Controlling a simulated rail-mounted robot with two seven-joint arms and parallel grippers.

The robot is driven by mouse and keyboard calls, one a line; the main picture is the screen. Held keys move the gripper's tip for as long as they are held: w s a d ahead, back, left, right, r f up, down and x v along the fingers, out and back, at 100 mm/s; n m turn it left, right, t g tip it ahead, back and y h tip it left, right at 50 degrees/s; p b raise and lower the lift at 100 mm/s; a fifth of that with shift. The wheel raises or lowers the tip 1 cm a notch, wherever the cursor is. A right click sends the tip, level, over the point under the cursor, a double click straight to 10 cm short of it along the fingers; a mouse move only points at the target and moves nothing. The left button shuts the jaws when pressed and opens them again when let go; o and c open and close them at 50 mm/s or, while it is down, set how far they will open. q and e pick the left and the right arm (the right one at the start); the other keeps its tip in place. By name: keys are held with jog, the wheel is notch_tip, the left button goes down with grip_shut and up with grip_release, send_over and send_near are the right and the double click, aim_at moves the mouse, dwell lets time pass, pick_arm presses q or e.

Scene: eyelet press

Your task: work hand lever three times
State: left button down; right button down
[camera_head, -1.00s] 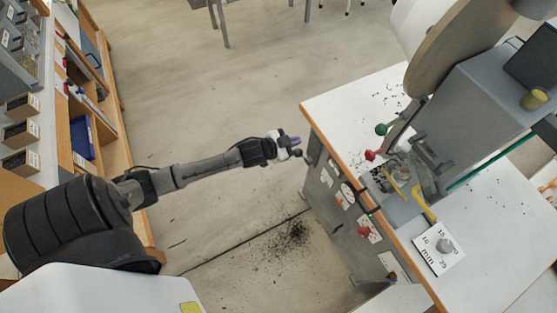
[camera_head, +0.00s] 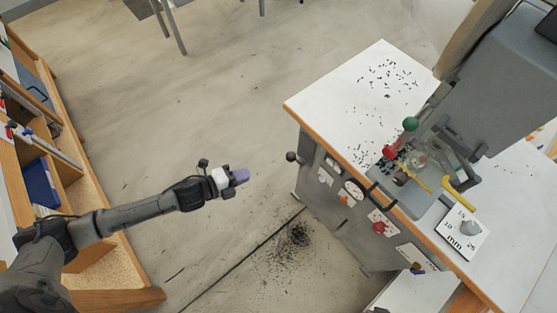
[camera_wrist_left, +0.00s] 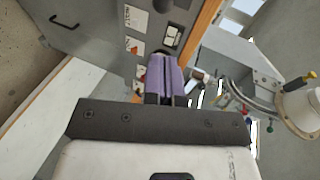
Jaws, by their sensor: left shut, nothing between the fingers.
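The grey press (camera_head: 495,90) stands on the white-topped bench (camera_head: 330,105). A short rod with a black ball knob (camera_head: 291,157) sticks out from the left end of the cabinet under the bench. A green ball knob (camera_head: 410,124) and a red knob (camera_head: 389,152) sit by the press. I cannot tell for sure which is the hand lever. My left gripper (camera_head: 240,176), with purple fingertips, is shut and empty in the air left of the black knob, apart from it. Its fingers (camera_wrist_left: 165,80) point at the cabinet panel in the left wrist view. My right gripper is out of view.
A number plate (camera_head: 462,233) lies on the bench. Dark bits lie on the benchtop and floor. Wooden shelving (camera_head: 95,225) stands at left.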

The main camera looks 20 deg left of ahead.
aim_at(287, 159)
pick_arm(q)
jog(key=shift+w, duration=0.1)
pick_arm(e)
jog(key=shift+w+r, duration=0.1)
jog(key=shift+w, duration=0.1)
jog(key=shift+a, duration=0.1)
